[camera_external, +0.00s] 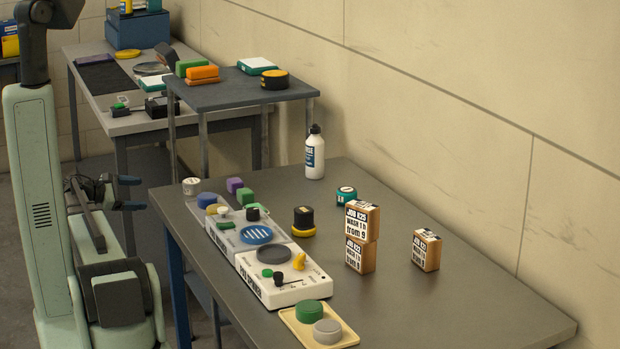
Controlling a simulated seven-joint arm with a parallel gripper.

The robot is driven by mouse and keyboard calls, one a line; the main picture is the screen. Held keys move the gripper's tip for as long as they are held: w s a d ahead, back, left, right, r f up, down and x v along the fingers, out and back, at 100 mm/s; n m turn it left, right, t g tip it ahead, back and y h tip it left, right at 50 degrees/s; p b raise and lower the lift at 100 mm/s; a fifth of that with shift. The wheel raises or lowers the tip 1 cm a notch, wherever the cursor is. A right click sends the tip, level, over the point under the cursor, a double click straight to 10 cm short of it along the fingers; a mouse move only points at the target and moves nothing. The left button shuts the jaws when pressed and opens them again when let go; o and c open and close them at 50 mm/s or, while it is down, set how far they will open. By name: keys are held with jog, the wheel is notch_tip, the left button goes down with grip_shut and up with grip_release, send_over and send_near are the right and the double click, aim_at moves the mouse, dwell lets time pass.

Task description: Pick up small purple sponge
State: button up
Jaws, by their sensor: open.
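A small purple block (234,185), which looks like the purple sponge, sits at the far left part of the grey table (450,280). A green block (245,196) sits right in front of it, close or touching; I cannot tell which. My gripper (132,193) is open and empty, just off the table's left edge. Its two dark fingers point right, towards the table, and it is well apart from the purple block.
A white-grey cup (191,187) stands left of the purple block. Grey trays (221,242) with round pads and knobs lie in front. A white bottle (315,155) and stacked boxes (361,222) stand further right. The table's right front is clear.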

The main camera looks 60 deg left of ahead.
notch_tip(320, 180, up, 4)
jog(key=w+d+n+h, duration=0.1)
jog(key=w+d+h, duration=0.1)
jog(key=w, duration=0.1)
jog(key=n+g, duration=0.2)
jog(key=n, duration=0.3)
send_near(230, 181)
jog(key=x, duration=1.1)
jog(key=shift+w, duration=0.15)
jog(key=c, duration=1)
